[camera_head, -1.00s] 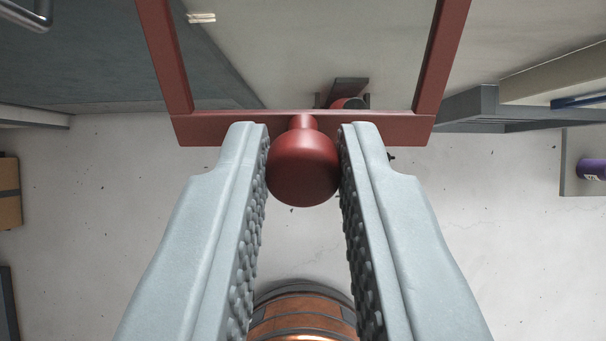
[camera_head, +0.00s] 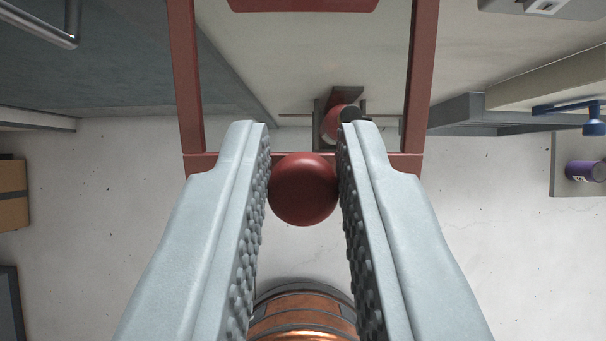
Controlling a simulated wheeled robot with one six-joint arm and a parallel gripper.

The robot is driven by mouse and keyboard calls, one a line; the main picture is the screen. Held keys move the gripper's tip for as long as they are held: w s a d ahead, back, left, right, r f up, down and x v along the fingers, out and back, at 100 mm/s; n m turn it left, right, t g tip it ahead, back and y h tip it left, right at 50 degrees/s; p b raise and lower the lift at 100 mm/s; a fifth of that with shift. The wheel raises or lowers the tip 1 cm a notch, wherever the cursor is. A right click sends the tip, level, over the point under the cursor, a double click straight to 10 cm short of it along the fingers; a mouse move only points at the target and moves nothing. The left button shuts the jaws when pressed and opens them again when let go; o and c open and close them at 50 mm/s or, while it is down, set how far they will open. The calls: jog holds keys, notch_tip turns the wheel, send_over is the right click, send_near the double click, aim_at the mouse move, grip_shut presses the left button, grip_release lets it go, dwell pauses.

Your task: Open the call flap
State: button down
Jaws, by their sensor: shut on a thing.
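The call flap shows as a red rectangular frame (camera_head: 188,85) with side bars and a lower bar; the wall shows through its middle. A round red knob (camera_head: 303,190) sits at the middle of the lower bar. My gripper (camera_head: 303,135) is shut on this knob, with one grey studded finger on each side of it. The fingers hide parts of the lower bar. A wider red piece (camera_head: 303,4) shows at the top edge; whether it belongs to the flap I cannot tell.
A red cylinder on a dark bracket (camera_head: 338,120) is on the wall behind the frame. A grey shelf (camera_head: 475,115) and a purple can (camera_head: 583,171) are at right. A cardboard box (camera_head: 12,195) is at left. A metal handle (camera_head: 45,30) is upper left.

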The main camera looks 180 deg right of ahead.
jog(key=c, duration=1.3)
grip_release()
jog(key=v, duration=1.7)
jog(key=shift+s+r, duration=0.1)
jog(key=shift+s, duration=0.1)
